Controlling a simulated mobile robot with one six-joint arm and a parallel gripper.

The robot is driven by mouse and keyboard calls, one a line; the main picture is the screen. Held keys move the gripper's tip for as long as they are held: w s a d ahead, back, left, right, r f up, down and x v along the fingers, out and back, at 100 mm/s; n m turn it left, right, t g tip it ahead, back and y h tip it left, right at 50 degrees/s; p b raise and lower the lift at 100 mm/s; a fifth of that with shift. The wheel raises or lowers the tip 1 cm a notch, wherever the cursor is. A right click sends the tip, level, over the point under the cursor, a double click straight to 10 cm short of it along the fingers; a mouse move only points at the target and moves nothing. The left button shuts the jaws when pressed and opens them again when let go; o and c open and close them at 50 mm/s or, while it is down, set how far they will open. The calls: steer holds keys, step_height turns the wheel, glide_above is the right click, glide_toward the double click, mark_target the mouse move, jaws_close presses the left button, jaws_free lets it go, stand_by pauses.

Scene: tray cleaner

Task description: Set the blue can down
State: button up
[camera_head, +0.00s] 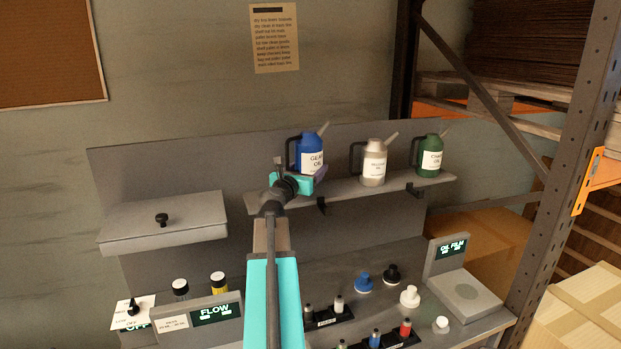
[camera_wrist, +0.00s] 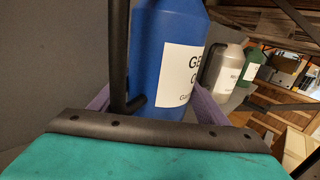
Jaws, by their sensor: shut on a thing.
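The blue can (camera_head: 309,150) has a dark handle on its left, a grey spout pointing up right and a white label. It is upright at the left part of the wall shelf (camera_head: 340,191). My gripper (camera_head: 312,178) is shut on its lower part. In the wrist view the purple fingers (camera_wrist: 155,105) flank the blue can (camera_wrist: 165,55), with its dark handle in front. The can's base is hidden behind my gripper, so I cannot tell whether it touches the shelf.
A beige can (camera_head: 373,163) and a green can (camera_head: 429,157) stand on the shelf to the right. Below are a bench with several caps and bottles, and an OIL FILM stand (camera_head: 463,290).

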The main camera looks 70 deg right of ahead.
steer(key=shift+d+r, duration=0.15)
steer(key=shift+d, duration=0.35)
steer(key=shift+d+f+p, duration=0.15)
steer(key=shift+f+p, duration=0.45)
steer(key=shift+f, duration=1.2)
steer(key=shift+f+b, duration=0.45)
steer(key=shift+f, duration=0.25)
steer(key=o, duration=1.9)
steer(key=shift+s, duration=0.1)
